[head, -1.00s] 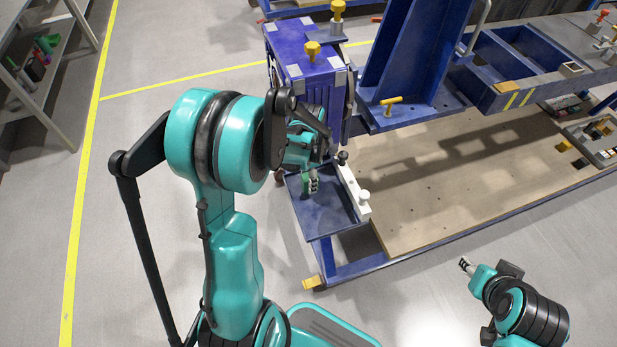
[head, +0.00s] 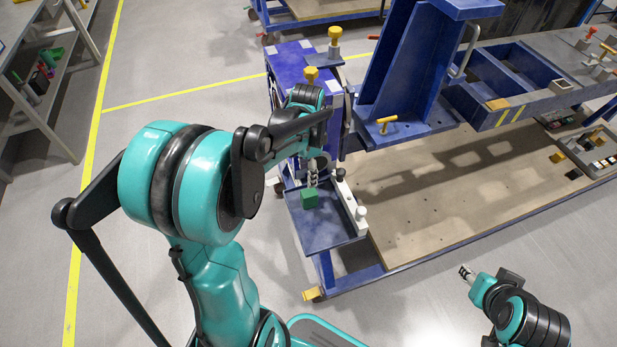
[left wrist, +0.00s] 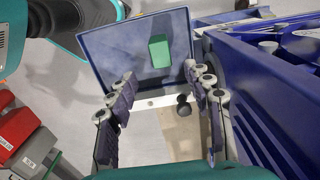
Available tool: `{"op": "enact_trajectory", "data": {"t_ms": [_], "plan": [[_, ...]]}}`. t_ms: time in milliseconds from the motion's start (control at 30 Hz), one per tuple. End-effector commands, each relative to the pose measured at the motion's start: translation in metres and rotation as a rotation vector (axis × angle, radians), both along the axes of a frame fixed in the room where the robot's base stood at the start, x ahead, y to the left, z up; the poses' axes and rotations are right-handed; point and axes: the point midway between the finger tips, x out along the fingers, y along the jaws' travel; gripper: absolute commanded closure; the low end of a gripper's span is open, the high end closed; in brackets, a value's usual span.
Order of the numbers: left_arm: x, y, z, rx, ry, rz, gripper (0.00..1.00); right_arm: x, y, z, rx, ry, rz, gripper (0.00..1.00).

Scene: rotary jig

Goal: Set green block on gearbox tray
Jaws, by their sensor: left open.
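The green block (head: 309,198) rests on the blue gearbox tray (head: 327,232) in the head view. In the left wrist view the green block (left wrist: 160,51) stands on the tray (left wrist: 110,45), inside its rim. My left gripper (head: 312,178) is above the tray, just behind the block. In the left wrist view my left gripper (left wrist: 160,88) has its fingers spread wide, with nothing between the tips, and the block lies beyond them. My right gripper (head: 466,272) is low at the right, away from the tray; its finger state is too small to judge.
A white bar with knobs (head: 349,204) runs along the tray's right edge. The blue jig housing (head: 292,62) stands behind my left gripper. A wooden deck (head: 450,190) extends to the right. A grey shelf (head: 40,100) stands at the far left.

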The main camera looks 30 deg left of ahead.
Motion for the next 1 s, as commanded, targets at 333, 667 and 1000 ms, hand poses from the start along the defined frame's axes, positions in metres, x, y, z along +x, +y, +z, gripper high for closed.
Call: {"op": "enact_trajectory", "data": {"t_ms": [333,667,1000], "plan": [[-0.038,-0.047,0.05,0.011,-0.21,0.229,0.49,0.0,0.0,0.001,0.0,0.0,0.0,0.6],[-0.095,-0.1,0.074,-0.133,-0.512,0.572,0.49,0.0,0.0,0.001,0.0,0.0,0.0,0.6],[-0.11,-0.113,0.073,-0.221,-0.597,0.685,0.49,0.0,0.0,0.001,0.0,0.0,0.0,0.6]]}}
